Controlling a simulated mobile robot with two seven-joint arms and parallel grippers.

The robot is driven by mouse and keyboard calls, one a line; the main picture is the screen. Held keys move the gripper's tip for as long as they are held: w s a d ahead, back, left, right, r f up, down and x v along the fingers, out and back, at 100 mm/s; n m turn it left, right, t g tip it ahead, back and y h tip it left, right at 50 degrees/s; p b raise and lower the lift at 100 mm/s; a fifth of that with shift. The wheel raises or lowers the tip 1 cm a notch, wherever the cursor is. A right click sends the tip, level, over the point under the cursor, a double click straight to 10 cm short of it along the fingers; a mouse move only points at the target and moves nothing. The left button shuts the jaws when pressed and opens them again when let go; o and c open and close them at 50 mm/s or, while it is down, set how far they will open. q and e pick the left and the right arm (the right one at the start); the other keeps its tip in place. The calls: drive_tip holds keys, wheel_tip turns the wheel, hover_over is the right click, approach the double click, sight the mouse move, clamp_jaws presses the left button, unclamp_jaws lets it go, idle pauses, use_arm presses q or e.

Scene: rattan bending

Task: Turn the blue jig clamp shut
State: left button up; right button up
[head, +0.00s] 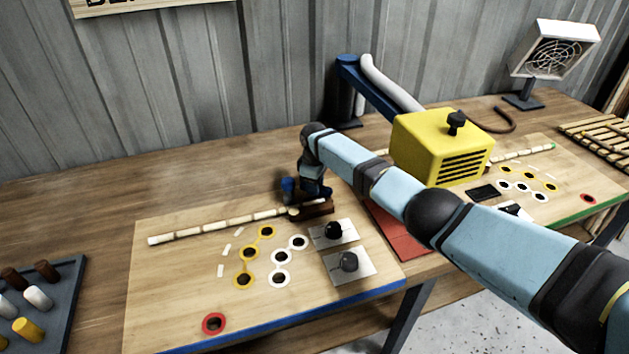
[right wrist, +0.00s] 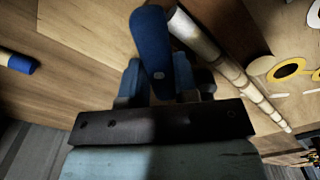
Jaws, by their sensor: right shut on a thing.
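The blue-edged jig board (head: 180,290) lies on the bench at left centre. The blue jig clamp's lever (head: 287,186) shows beside my right gripper (head: 304,188), above a dark brown block (head: 314,209). In the right wrist view the blue lever (right wrist: 153,45) runs up from between the fingers of my right gripper (right wrist: 162,90), which is shut on it. A jointed pale rattan pole (head: 215,227) lies along the board's back, its right end at the brown block; it also shows in the right wrist view (right wrist: 225,65). My left gripper is out of view.
Yellow and white ringed holes (head: 280,279) and two black knobs on plates (head: 333,231) fill the board's middle. A peg tray (head: 65,300) sits at left.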

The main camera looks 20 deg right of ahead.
drive_tip(key=m+p, duration=0.1)
drive_tip(key=m, duration=0.4)
drive_tip(key=shift+w+r+m+p, duration=0.1)
drive_tip(key=shift+r+m+p, duration=0.05)
drive_tip(key=shift+m+p, duration=0.2)
drive_tip(key=shift+d+m+p, duration=0.15)
drive_tip(key=shift+m+p, duration=0.35)
drive_tip(key=shift+m, duration=1.65)
drive_tip(key=o, duration=0.9)
wheel_tip(320, 180, up, 14)
drive_tip(key=shift+f+p, duration=0.1)
drive_tip(key=shift+p, duration=0.6)
drive_tip(key=shift+f, duration=0.1)
